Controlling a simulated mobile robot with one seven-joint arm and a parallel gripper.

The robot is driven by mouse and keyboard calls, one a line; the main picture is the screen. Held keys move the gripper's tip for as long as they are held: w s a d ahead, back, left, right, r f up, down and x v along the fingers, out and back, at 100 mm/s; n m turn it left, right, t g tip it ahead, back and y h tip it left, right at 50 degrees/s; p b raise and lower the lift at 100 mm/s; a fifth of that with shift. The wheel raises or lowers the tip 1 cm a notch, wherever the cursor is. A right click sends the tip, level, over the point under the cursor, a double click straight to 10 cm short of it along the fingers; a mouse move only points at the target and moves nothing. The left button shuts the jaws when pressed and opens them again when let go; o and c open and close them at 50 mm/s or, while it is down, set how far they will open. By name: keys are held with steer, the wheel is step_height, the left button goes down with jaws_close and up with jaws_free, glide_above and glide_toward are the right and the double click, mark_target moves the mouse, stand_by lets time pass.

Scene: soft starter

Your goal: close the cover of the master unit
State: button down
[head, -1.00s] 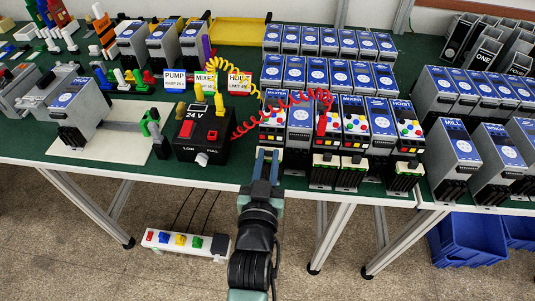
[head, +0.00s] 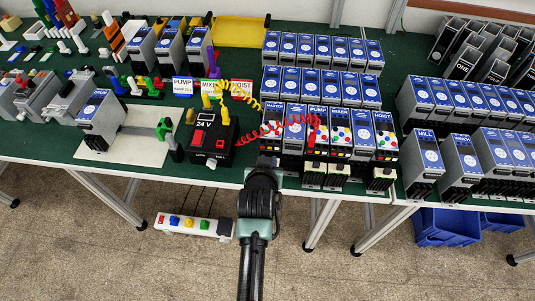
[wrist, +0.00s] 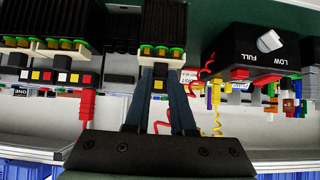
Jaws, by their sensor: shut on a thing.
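The front-row unit at the left end (head: 269,113) has a blue top and coloured squares on its front. Its label is too small to read surely as the master unit, and its cover's position is hard to make out. My gripper (head: 264,160) is low at its front. In the wrist view, my gripper's fingers (wrist: 160,78) close on a small dark part with a yellow square (wrist: 158,85). This part is just below a white edge with green and orange terminals (wrist: 162,50), under the unit's black ribbed body (wrist: 163,22).
A black 24 V box (head: 211,140) with a knob stands to the left; yellow and red coiled leads run from it. The red lead ends in a red plug (wrist: 88,103) at the neighbouring PUMP unit (head: 317,125). More units crowd behind and right. A power strip (head: 193,226) lies below.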

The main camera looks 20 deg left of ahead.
steer(key=c, duration=0.8)
jaws_free()
steer(key=shift+o, duration=0.2)
steer(key=v, duration=1.2)
steer(key=shift+s+r+b, duration=0.2)
steer(key=shift+r+b, duration=0.15)
steer(key=shift+r, duration=0.05)
steer(key=shift+d, duration=0.1)
